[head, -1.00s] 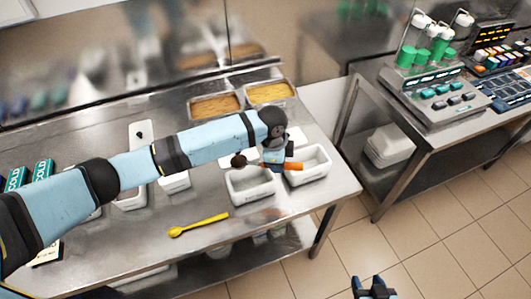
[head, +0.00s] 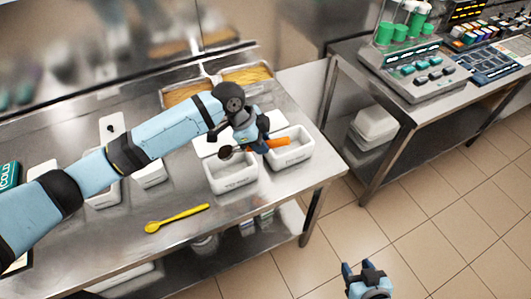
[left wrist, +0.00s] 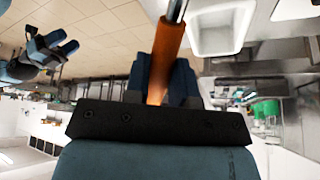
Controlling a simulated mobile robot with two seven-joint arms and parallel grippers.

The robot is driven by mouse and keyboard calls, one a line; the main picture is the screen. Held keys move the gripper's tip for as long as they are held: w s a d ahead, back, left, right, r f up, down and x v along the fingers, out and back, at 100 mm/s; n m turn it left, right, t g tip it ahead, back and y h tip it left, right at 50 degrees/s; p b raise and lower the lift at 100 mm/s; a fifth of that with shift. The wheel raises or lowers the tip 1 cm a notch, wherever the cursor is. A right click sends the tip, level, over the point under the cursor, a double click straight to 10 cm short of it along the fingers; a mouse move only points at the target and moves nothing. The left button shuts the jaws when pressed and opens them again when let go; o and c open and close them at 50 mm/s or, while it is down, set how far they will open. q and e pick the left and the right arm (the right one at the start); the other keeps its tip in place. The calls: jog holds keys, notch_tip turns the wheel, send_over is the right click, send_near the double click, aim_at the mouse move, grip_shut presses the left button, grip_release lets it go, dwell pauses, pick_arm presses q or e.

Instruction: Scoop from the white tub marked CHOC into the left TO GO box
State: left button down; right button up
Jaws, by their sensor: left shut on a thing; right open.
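My left gripper (head: 262,143) is shut on the orange handle of a scoop (head: 280,142), which also shows between the fingers in the left wrist view (left wrist: 166,48). The scoop's round end (head: 225,152) looks dark brown and is over the back of the left white box (head: 232,187). I cannot tell whether the brown is a load. The right white box (head: 294,158) stands beside it, partly behind the handle. White tubs (head: 151,174) are partly hidden by my left arm, and I cannot read which is CHOC. My right gripper (head: 362,272) is open and empty above the floor.
A yellow spoon (head: 177,219) lies near the table's (head: 200,240) front edge. Two pans of tan contents (head: 247,76) stand at the back. A dark COLD pack (head: 8,175) is at far left. A second table with a machine (head: 420,75) stands right, across a floor gap.

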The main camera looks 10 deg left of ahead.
pick_arm(q)
jog(key=shift+a+r+h, duration=0.55)
jog(key=shift+r+h, duration=0.05)
jog(key=shift+h, duration=0.3)
jog(key=shift+a+r+h+b, duration=0.45)
jog(key=shift+a+h, duration=0.15)
jog(key=shift+h, duration=0.2)
jog(key=a+h+b, duration=0.1)
jog(key=b, duration=0.1)
jog(key=a+r+h+b, duration=0.1)
jog(key=a+h+b, duration=0.1)
jog(key=b, duration=0.1)
jog(key=a+r+h+b, duration=0.1)
jog(key=h+b, duration=0.1)
jog(key=b, duration=0.1)
jog(key=shift+a+r, duration=0.15)
jog(key=shift+a, duration=0.2)
jog(key=shift+a+r+h, duration=0.15)
jog(key=shift+h, duration=0.25)
jog(key=shift+a+r+b, duration=0.15)
jog(key=shift+r+b, duration=0.05)
jog(key=shift+b, duration=0.25)
pick_arm(e)
notch_tip(320, 180, down, 10)
jog(key=shift+w+a+r, duration=0.15)
jog(key=shift+w+a, duration=0.1)
jog(key=shift+w, duration=0.05)
jog(key=shift+a, duration=0.1)
